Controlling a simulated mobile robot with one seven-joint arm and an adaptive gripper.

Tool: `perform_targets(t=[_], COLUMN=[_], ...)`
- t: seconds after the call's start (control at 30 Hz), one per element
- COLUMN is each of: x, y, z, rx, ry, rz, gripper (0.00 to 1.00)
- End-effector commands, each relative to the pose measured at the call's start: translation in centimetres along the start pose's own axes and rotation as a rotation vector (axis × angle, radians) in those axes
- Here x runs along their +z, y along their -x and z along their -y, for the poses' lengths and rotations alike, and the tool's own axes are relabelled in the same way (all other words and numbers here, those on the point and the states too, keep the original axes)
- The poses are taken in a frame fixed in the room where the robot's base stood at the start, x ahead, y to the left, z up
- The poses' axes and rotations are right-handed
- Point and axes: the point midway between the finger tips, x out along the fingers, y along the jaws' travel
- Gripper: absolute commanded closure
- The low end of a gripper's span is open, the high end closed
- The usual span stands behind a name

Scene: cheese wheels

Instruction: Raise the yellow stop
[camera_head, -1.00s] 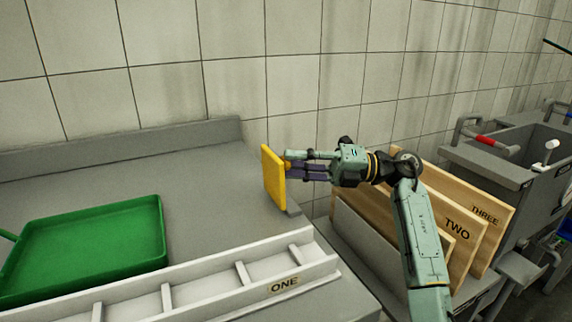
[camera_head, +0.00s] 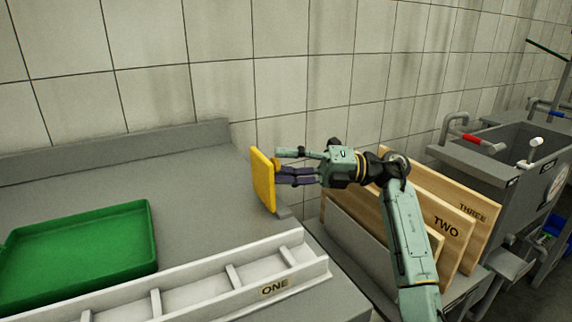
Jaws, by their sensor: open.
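The yellow stop (camera_head: 263,181) is an upright yellow plate at the right end of the grey counter, near the back wall. It stands close to vertical, and its lower edge is beside the counter's right edge. My gripper (camera_head: 283,170) is open at the right side of the stop, with its fingers pointing left. A small yellow-orange piece of the stop shows between the fingertips. Whether the fingers touch it I cannot tell.
A green tray (camera_head: 78,257) lies on the counter (camera_head: 190,180). A white divided rack marked ONE (camera_head: 196,288) runs along the front. Wooden boards marked TWO (camera_head: 438,241) and THREE (camera_head: 475,205) lean behind my arm. A grey sink (camera_head: 480,160) stands at the right.

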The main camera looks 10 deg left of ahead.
Motion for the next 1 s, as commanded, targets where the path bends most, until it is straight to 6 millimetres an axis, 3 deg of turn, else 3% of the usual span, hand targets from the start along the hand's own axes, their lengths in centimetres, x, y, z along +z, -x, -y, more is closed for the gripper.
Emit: perform_targets(t=[0.17,0.4,0.5,0.57,0.73,1.0], x=[0.3,2.0,2.8,3.1,3.6,3.7], y=[-0.1,-0.6,-0.8,-0.9,-1.1,-1.2], z=[-0.8,-5.2,-7.2,-8.1,-9.3,-9.4], rx=[-0.001,0.002,0.004,0.004,0.003,0.002], ry=[0.002,0.007,0.008,0.009,0.003,0.001], rz=[-0.001,0.003,0.005,0.005,0.003,0.001], gripper=[0.54,0.54,0.39,0.54,0.54,0.54])
